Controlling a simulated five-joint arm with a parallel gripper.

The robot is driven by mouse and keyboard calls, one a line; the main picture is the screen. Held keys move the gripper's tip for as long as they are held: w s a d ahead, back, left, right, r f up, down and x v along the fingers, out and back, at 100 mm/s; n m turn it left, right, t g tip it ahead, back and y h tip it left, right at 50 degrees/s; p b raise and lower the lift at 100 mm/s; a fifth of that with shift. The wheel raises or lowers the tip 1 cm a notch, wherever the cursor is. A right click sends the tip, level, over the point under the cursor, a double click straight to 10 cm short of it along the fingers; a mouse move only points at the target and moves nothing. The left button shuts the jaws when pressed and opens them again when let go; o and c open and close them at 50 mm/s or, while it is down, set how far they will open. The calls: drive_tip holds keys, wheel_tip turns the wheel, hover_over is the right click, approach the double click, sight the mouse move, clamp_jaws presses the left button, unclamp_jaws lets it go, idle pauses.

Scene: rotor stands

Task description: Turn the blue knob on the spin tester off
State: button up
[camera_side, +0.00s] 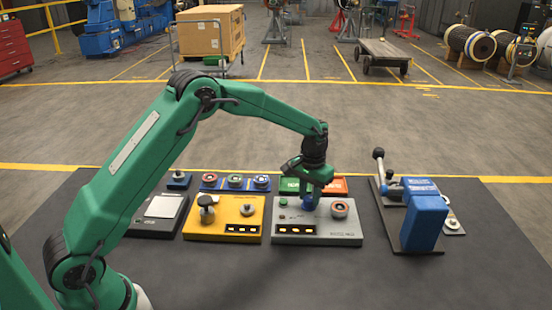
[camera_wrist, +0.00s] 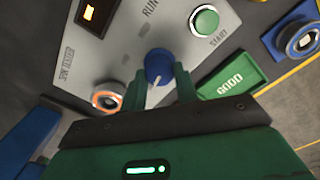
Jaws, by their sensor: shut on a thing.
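The spin tester is a grey box (camera_side: 317,229) in front of my arm in the side view. Its light grey panel (camera_wrist: 118,45) fills the upper left of the wrist view. The blue knob (camera_wrist: 158,66) stands on this panel, with a white pointer line on its near side. It shows as a small blue patch under my gripper in the side view (camera_side: 308,204). My gripper (camera_wrist: 159,82) points down at the panel, its green fingers shut on the knob, one on each side. In the side view my gripper (camera_side: 310,192) partly hides the knob.
On the panel are a green START button (camera_wrist: 205,21) and an orange-ringed button (camera_wrist: 108,97) close to a finger. A green GOOD tray (camera_wrist: 232,83) lies beside the tester. A yellow box (camera_side: 223,219) stands left, a blue clamp device (camera_side: 425,212) right. The front mat is clear.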

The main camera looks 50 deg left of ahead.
sight(310, 198)
drive_tip(key=shift+r+n, duration=0.1)
drive_tip(key=shift+n, duration=0.3)
drive_tip(key=o, duration=1)
wheel_tip(310, 198, up, 7)
drive_tip(key=shift+r, duration=0.4)
